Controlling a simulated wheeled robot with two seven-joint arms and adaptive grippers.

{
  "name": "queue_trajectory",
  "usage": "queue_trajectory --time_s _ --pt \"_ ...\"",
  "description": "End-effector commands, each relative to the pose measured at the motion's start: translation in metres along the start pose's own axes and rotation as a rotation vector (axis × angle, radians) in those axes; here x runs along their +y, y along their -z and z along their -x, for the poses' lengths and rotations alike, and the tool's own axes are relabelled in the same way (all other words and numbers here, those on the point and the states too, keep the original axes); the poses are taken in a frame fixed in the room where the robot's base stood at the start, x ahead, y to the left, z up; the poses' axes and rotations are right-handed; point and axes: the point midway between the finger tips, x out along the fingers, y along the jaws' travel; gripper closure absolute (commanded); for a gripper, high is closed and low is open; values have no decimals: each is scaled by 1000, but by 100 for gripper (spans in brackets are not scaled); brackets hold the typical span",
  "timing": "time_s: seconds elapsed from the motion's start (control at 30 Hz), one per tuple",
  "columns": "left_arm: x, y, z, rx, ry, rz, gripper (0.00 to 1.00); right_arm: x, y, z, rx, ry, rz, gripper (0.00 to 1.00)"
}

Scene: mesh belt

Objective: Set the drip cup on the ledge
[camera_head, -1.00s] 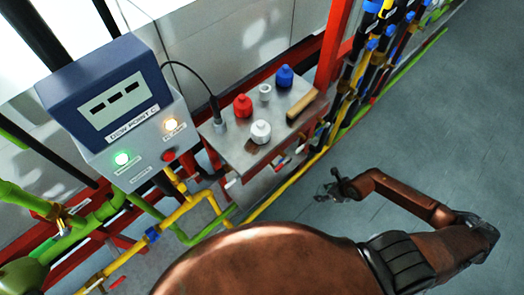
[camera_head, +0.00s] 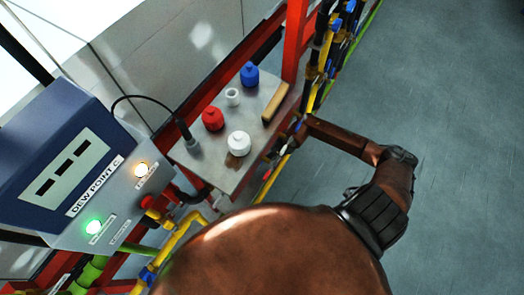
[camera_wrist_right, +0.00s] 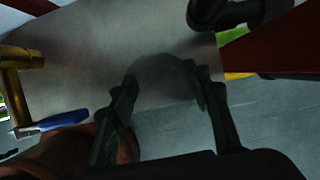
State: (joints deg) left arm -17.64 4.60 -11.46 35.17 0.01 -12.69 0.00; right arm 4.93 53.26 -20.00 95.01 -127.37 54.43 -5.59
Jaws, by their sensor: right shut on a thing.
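The ledge seems to be the grey metal shelf (camera_head: 213,169) beside the dew point box in the head view. My right gripper (camera_head: 284,143) is at the shelf's front right edge, small and dark there. In the right wrist view my right gripper (camera_wrist_right: 168,98) is closed on a smooth, dim, rounded see-through thing, which looks like the drip cup (camera_wrist_right: 163,75). A broad grey surface lies behind it; I cannot tell whether the cup touches it. My left gripper is not in view.
On the shelf stand a blue bottle (camera_head: 249,76), a red bottle (camera_head: 213,119), a white bottle (camera_head: 238,144), a small white cup (camera_head: 232,97), a wooden-handled brush (camera_head: 276,102) and a cabled probe (camera_head: 191,143). A red post (camera_head: 295,40) and pipes stand close by. The right-hand floor is clear.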

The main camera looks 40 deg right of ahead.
Motion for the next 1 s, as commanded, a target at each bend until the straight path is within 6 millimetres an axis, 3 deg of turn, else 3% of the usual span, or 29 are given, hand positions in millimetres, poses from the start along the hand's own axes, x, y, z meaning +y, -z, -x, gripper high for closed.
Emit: queue_trajectory --time_s 0.1,0.27,0.6,0.93,0.97,1.0 --pt "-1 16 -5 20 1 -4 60 1 -24 -11 -2 -1 1 76" --pt "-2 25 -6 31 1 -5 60 0 -37 -16 1 -1 1 76" --pt "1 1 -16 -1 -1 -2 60 1 -24 -49 3 -2 -1 76" --pt "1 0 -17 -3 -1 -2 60 0 -24 -50 1 0 1 76" --pt "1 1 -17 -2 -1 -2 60 0 -23 -51 1 0 1 55" --pt "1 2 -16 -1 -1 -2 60 0 -24 -50 1 0 1 52"
